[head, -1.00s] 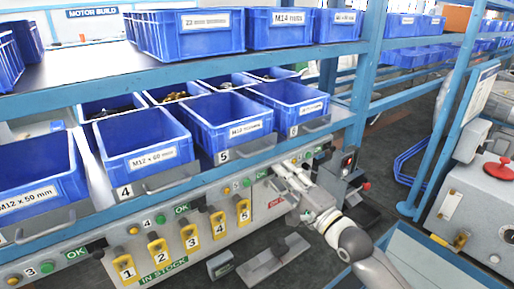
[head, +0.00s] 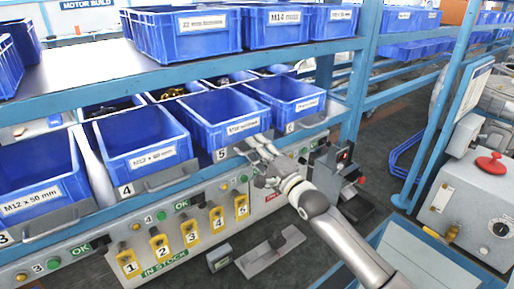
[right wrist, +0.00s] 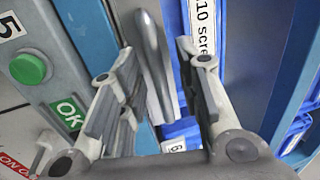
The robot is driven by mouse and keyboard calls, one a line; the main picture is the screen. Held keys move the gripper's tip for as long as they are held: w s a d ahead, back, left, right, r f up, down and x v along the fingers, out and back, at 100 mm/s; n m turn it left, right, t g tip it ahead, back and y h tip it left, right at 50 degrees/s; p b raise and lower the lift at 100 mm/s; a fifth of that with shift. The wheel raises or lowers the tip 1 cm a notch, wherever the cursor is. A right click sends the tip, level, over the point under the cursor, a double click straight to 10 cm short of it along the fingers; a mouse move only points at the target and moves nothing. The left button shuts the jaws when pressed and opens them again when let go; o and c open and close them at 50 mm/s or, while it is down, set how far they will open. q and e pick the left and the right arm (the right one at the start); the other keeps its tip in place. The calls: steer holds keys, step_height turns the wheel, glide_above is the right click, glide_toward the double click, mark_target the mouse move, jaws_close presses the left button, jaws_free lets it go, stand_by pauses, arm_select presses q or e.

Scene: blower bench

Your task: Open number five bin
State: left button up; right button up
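The number five bin (head: 228,131) is a blue open-topped bin in the front row of the shelf in the head view, with a "5" tag (head: 221,154) under its left corner. It is in line with its neighbours. My right gripper (head: 254,147) is in front of it, at its grey pull handle, partly covering the handle. In the right wrist view my right gripper (right wrist: 155,95) is open, with the grey handle (right wrist: 155,60) between its fingers and gaps on both sides. The bin's label (right wrist: 203,30) shows beyond. My left gripper is not in view.
Bin four (head: 145,139) is left of it and bin six (head: 288,98) right. Below is a panel with green buttons and yellow numbered switches (head: 217,218). Another shelf of blue bins (head: 187,34) hangs above. A grey machine (head: 475,205) stands at right.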

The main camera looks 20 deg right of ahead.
jaws_close()
